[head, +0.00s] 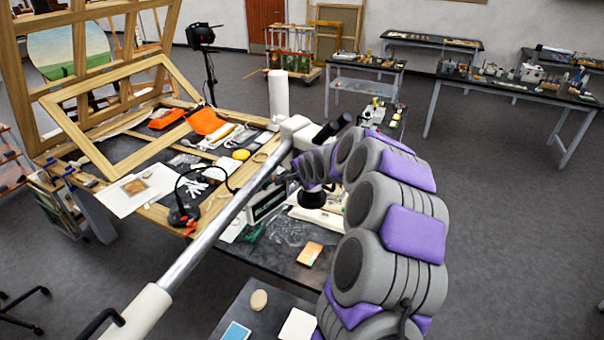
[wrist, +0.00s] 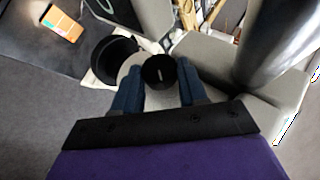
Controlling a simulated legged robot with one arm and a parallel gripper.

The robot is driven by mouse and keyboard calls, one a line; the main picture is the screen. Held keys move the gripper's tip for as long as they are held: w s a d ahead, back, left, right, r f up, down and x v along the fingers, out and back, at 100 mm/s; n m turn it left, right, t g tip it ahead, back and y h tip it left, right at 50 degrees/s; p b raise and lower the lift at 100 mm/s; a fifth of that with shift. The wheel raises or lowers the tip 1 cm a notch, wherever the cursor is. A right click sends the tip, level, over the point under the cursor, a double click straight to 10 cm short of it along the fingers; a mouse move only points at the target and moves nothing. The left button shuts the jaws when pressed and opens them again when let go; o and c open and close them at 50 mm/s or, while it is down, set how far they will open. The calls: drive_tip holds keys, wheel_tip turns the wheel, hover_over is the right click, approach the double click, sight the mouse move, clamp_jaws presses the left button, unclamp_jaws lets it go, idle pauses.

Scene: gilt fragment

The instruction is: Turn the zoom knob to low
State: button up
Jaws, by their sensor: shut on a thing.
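The stereo microscope (head: 297,127) is a white body with black eyepieces on a long metal boom, standing over the dark worktable. In the wrist view, its pale body (wrist: 245,85) fills the right side. The zoom knob (wrist: 158,72) is a round black knob with a short white mark, which points roughly along the picture's upright. My gripper (wrist: 158,84) has its two blue fingers on either side of the knob and is shut on it. In the head view my purple and grey arm reaches the microscope from the right, and the knob is hidden.
The boom (head: 215,235) crosses the worktable diagonally. A black desk lamp (head: 184,213) stands left of it. A wooden frame (head: 120,115) leans at the left.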

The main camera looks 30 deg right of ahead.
drive_tip(key=shift+a+f+g+b, duration=0.15)
drive_tip(key=shift+f+g+b, duration=0.2)
drive_tip(key=shift+g, duration=0.75)
drive_tip(key=o, duration=1)
drive_tip(key=shift+w+r, duration=0.2)
drive_tip(key=shift+w, duration=0.05)
drive_tip(key=shift+o, duration=0.2)
drive_tip(key=shift+s+r, duration=0.15)
drive_tip(key=b+v, duration=0.3)
drive_tip(key=v, duration=1.4)
drive_tip(key=shift+s, duration=0.2)
